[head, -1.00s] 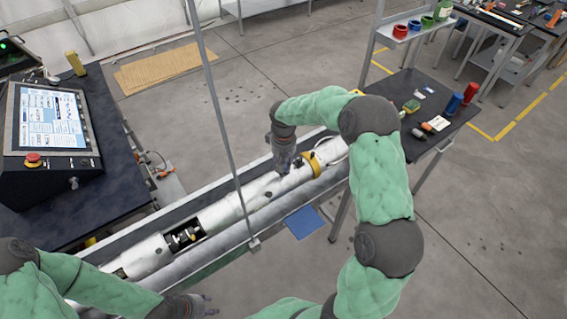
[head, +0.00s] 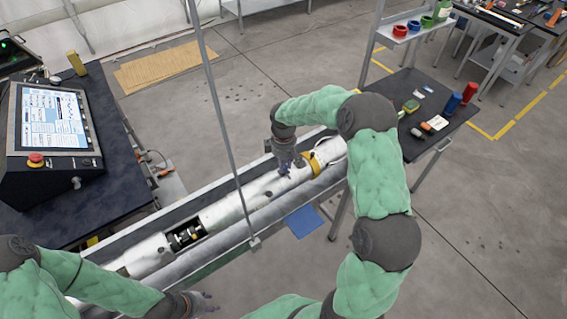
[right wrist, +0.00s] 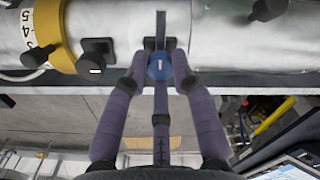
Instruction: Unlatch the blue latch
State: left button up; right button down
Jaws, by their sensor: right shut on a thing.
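The blue latch (right wrist: 159,66) is a small round blue piece on a dark upright bracket, on the side of a silver tube (right wrist: 225,35). In the right wrist view, my right gripper (right wrist: 161,76) has its fingers around the latch and is shut on it. In the head view, my right gripper (head: 290,169) is at the tube's far part, left of the yellow ring, and hides the latch. My left gripper (head: 208,302) is low in the head view, near the close side of the tube, away from the latch. Its opening is unclear.
A yellow ring with numbers (right wrist: 58,35) and a black knob (right wrist: 95,58) are left of the latch. The tube has an open slot with dark parts (head: 186,236). A thin grey pole (head: 222,120) stands before the tube. A monitor (head: 52,122) is at left.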

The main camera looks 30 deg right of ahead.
dwell(0.4)
jog(key=c, duration=1)
grip_release()
jog(key=shift+c, duration=0.2)
notch_tip(320, 180, up, 12)
